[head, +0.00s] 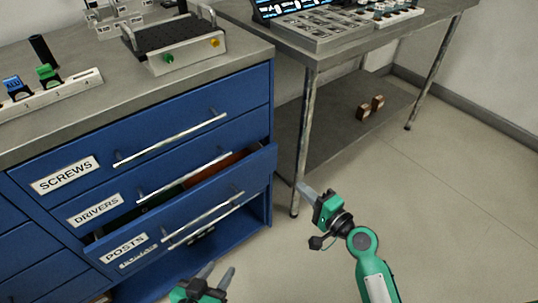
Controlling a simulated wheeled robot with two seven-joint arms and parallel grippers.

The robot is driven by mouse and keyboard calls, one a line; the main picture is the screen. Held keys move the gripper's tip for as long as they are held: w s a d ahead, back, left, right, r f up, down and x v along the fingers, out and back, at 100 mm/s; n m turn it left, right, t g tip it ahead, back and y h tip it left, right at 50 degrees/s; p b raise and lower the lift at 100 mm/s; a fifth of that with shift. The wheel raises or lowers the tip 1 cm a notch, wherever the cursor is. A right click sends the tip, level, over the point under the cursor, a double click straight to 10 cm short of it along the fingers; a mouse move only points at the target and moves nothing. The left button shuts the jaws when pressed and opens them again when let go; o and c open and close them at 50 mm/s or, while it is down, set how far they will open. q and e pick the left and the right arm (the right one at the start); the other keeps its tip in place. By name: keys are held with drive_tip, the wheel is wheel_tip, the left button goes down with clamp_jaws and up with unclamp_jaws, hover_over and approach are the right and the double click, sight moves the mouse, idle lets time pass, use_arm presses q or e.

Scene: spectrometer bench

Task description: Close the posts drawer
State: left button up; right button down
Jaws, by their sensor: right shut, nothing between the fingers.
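The posts drawer (255,168) in the blue cabinet is pulled out. Its front carries a POSTS label (125,247) and a long metal handle (203,219). Green and reddish contents show in the gap behind its front. My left gripper (218,272) is at the bottom of the view, in front of the cabinet and apart from the drawer, with its two fingers spread and empty. My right gripper (305,188) is shut and empty, right of the drawer's right end, near a table leg. I see no contact with the drawer.
The screws drawer (90,155) and drivers drawer (120,190) above look shut. A lower drawer label is partly hidden. A steel table (365,45) with a lower shelf (340,125) stands to the right. The floor (450,200) at right is clear.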

approach(265, 153)
drive_tip(key=x, duration=0.5)
drive_tip(key=shift+w+a+f, duration=0.1)
drive_tip(key=shift+w+f, duration=0.05)
drive_tip(key=shift+w, duration=0.05)
drive_tip(key=shift+w+a, duration=0.35)
drive_tip(key=shift+w, duration=0.2)
use_arm(q)
drive_tip(key=shift+w+d+r+t+h, duration=0.15)
drive_tip(key=shift+d+r+t+h, duration=0.25)
drive_tip(key=shift+d+r+t, duration=0.15)
drive_tip(key=shift+f, duration=0.1)
